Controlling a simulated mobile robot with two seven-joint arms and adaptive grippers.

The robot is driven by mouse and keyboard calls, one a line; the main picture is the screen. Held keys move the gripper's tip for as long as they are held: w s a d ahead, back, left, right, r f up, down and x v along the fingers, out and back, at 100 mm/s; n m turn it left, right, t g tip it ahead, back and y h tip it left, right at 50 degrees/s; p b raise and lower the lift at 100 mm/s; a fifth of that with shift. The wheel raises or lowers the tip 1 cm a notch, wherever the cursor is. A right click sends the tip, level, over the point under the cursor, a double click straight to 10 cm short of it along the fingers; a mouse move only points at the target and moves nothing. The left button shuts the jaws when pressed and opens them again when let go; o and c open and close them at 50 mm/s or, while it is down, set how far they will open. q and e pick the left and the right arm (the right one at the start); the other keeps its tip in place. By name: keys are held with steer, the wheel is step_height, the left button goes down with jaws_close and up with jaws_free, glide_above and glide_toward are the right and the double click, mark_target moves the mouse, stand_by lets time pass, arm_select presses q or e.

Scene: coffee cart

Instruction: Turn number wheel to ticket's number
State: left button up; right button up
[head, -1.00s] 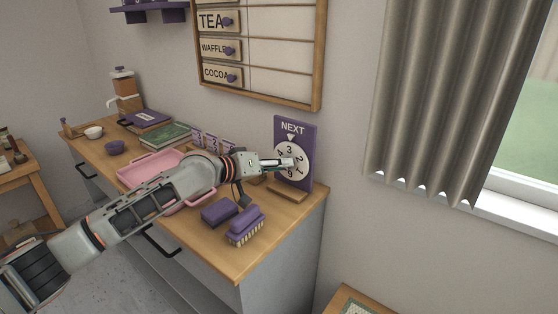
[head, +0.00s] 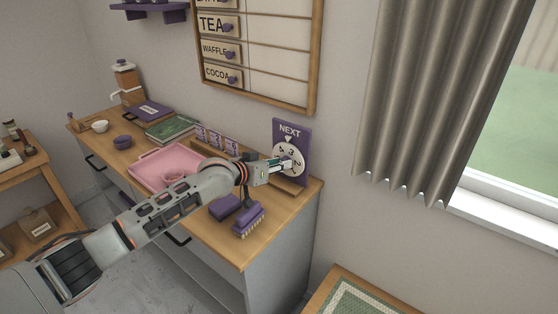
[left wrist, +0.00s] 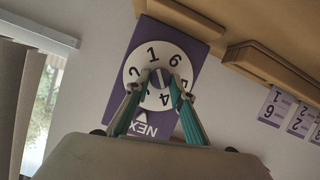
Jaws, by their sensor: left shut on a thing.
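The white number wheel (head: 288,162) is on an upright purple board (head: 304,142) marked NEXT, with a white pointer above the wheel. In the left wrist view the wheel (left wrist: 152,54) appears upside down, with 1, 2, 6 and 4 readable. The fingers hide other numbers. The pointer seems to lie between 4 and the number beside it. My left gripper (head: 287,165) is shut on the wheel's central knob (left wrist: 160,78), one finger on each side. Purple-and-white tickets (head: 215,138) stand in a row left of the board; their numbers are small here. My right gripper is out of view.
A pink tray (head: 150,160) is left of my arm on the wooden counter (head: 262,240). A green book (head: 172,132) is further back. A menu board hangs above.

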arm_select(q)
steer(key=shift+s+f, duration=0.1)
steer(key=shift+f, duration=0.1)
steer(key=o, duration=1.1)
steer(key=shift+r, duration=0.1)
steer(key=v, duration=1.2)
steer(key=shift+o, duration=0.2)
